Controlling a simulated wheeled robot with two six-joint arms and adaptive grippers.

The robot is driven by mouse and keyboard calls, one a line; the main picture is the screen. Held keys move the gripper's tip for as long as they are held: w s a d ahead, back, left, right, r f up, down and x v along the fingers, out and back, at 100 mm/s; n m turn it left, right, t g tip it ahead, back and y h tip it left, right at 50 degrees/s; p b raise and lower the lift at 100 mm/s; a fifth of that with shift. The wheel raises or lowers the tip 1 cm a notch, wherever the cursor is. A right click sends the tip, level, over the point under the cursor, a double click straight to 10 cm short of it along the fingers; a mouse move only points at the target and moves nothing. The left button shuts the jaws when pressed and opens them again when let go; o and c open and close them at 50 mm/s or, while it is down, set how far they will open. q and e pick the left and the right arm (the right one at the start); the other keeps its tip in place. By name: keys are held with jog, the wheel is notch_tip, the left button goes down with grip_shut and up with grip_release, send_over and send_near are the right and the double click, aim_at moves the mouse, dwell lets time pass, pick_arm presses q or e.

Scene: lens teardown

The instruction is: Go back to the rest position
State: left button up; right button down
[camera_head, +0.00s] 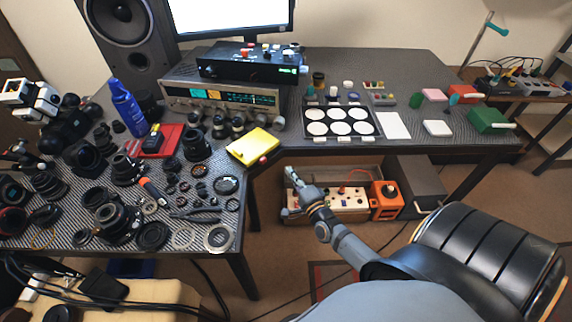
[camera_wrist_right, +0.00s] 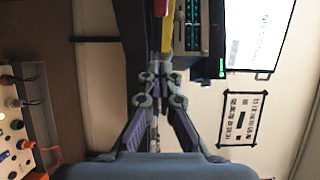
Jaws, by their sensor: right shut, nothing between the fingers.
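My right gripper (camera_head: 291,174) is in front of the table's front edge, over the open floor and the low shelf. It is apart from the yellow box (camera_head: 253,146) and the red knob-like piece (camera_head: 263,159) at the table edge. In the right wrist view my right gripper (camera_wrist_right: 160,78) has its fingers together at the tips with nothing held. Its arm reaches in from the bottom of the head view.
The table (camera_head: 440,75) bears lens parts and tools at the left. A white-disc tray (camera_head: 374,117) stands at the middle. Below are an orange box (camera_head: 385,200) and a white panel with knobs (camera_head: 345,204). A black chair (camera_head: 480,250) stands close to my right arm.

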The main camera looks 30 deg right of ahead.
pick_arm(q)
jog(key=shift+d, duration=1)
pick_arm(e)
jog(key=shift+s+d, duration=0.2)
jog(key=shift+s, duration=0.15)
jog(key=shift+f, duration=0.15)
